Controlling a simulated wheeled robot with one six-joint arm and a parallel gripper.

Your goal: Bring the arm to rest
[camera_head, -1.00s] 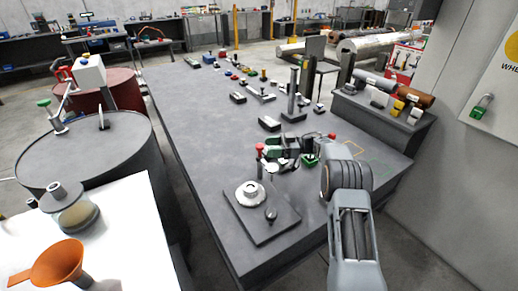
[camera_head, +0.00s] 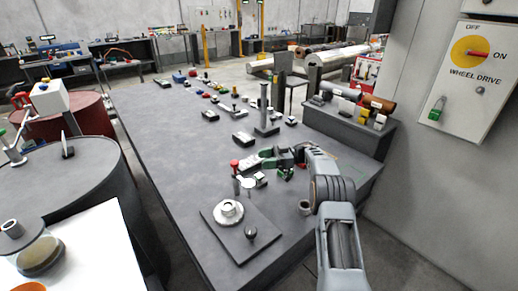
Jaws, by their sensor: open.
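My arm (camera_head: 338,225) reaches up from the bottom right and bends left at the wrist. My gripper (camera_head: 256,165), dark with green parts, is low over the middle of the dark workbench (camera_head: 180,170). It is open, and I see nothing held in it. A red-topped part (camera_head: 234,163) and small white and green pieces (camera_head: 285,174) are close by it; whether it touches them cannot be told. The arm hides part of the bench's right side.
A plate with a white flanged ring (camera_head: 228,212) and a dark knob lies in front of the gripper. A grey post (camera_head: 264,110) stands behind it. Barrels (camera_head: 70,180) are at left. A wall panel (camera_head: 470,65) is at right. The bench's left part is bare.

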